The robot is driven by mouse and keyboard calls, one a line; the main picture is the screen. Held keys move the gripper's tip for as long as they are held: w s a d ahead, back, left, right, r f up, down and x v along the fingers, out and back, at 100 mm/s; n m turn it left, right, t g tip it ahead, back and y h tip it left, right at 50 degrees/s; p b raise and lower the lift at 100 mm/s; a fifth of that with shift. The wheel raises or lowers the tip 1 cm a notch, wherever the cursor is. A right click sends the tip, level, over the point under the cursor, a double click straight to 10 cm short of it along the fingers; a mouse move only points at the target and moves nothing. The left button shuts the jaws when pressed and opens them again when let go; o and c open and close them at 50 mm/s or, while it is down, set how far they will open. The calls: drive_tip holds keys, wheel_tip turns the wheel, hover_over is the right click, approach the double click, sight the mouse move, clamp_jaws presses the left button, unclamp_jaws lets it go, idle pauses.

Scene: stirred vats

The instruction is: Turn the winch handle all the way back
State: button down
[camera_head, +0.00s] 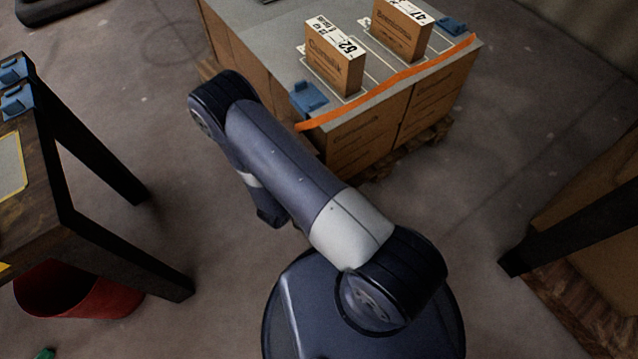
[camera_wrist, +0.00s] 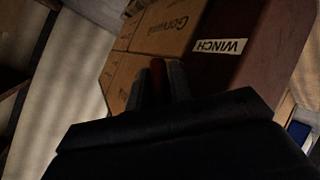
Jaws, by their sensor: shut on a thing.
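The winch (camera_wrist: 262,45) shows in the wrist view as a dark reddish-brown body with a white label reading WINCH. My gripper (camera_wrist: 168,80) is beside its left side in that view. Its two grey fingers are shut on a narrow red piece, which looks like the winch handle (camera_wrist: 158,75). Most of the handle is hidden between the fingers and behind the dark gripper body. In the head view my arm reaches up and left and then bends down. The winch and my gripper cannot be made out there.
A pallet stack of cartons (camera_head: 365,140) with a grey top, an orange strap (camera_head: 400,78) and two small boxes stands ahead. A dark-legged table (camera_head: 50,215) is at left, with a red bin (camera_head: 75,292) under it. Bare floor (camera_head: 490,175) lies right of the stack.

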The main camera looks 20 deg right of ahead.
drive_tip(key=t+h+b, duration=0.1)
drive_tip(key=h+b, duration=0.1)
drive_tip(key=t+h+b, duration=0.1)
drive_tip(key=b, duration=0.2)
drive_tip(key=shift+w+f+n+h, duration=0.2)
drive_tip(key=shift+n+h, duration=0.2)
drive_tip(key=h+b, duration=0.1)
drive_tip(key=t+h+b, duration=0.1)
drive_tip(key=b, duration=0.1)
drive_tip(key=shift+r+n, duration=0.25)
drive_tip(key=shift+n, duration=0.05)
drive_tip(key=shift+r+t+h+b, duration=0.2)
drive_tip(key=shift+t+h+b, duration=0.25)
drive_tip(key=shift+b, duration=0.25)
drive_tip(key=shift+w+a+r, duration=0.1)
drive_tip(key=shift+r, duration=0.05)
drive_tip(key=c, duration=1.3)
unclamp_jaws()
drive_tip(key=shift+s, duration=0.2)
drive_tip(key=p+v, duration=0.1)
drive_tip(key=v, duration=0.9)
drive_tip(key=shift+a+f, duration=0.3)
drive_tip(key=shift+s, duration=0.1)
